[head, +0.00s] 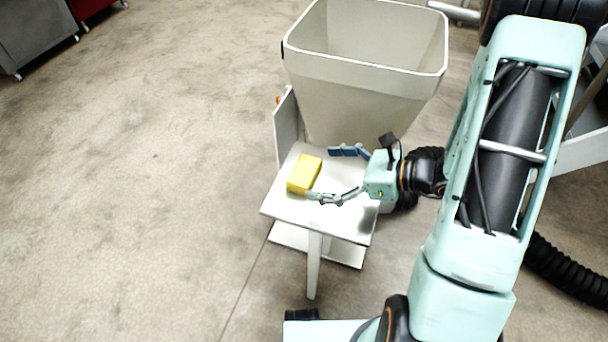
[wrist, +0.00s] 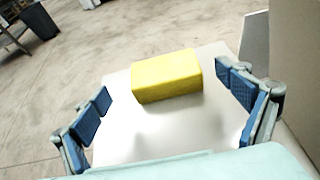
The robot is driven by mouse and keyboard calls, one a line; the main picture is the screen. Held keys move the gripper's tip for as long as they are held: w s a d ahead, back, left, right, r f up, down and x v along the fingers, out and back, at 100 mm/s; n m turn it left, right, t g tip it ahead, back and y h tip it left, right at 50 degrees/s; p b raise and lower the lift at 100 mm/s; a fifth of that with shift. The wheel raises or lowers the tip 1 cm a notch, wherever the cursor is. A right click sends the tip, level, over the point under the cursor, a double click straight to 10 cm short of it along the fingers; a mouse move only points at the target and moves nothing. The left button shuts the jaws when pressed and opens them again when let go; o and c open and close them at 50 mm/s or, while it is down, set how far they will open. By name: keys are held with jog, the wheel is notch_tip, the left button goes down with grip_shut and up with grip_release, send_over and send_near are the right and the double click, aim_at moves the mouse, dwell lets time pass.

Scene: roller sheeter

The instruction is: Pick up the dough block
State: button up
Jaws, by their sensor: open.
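The dough block is a yellow rectangular block (head: 304,174) lying on a small white table (head: 345,222), near its left edge. In the wrist view the block (wrist: 167,76) lies ahead of my gripper, between the lines of its two fingers but beyond the fingertips. My gripper (head: 325,173) is open and empty, just right of the block and low over the table. The blue finger pads (wrist: 163,92) show spread wide on both sides in the wrist view. No touch between fingers and block shows in the wrist view.
A large white hopper (head: 368,80) rises at the back of the table, close to my far finger. A white upright panel (head: 287,130) stands at the table's back left. Open concrete floor (head: 140,190) lies to the left. Grey and red cabinets (head: 38,35) stand far back left.

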aim_at(305, 179)
jog(key=b+x, duration=0.1)
jog(key=x, duration=0.1)
jog(key=f+x, duration=0.1)
jog(key=x, duration=0.2)
jog(key=shift+w+d+b, duration=0.15)
jog(key=shift+d+b, duration=0.1)
jog(key=shift+b, duration=0.15)
jog(key=shift+w+a, duration=0.15)
jog(key=shift+a, duration=0.15)
jog(key=shift+c, duration=0.2)
jog(key=c, duration=1.4)
jog(key=shift+r, duration=0.15)
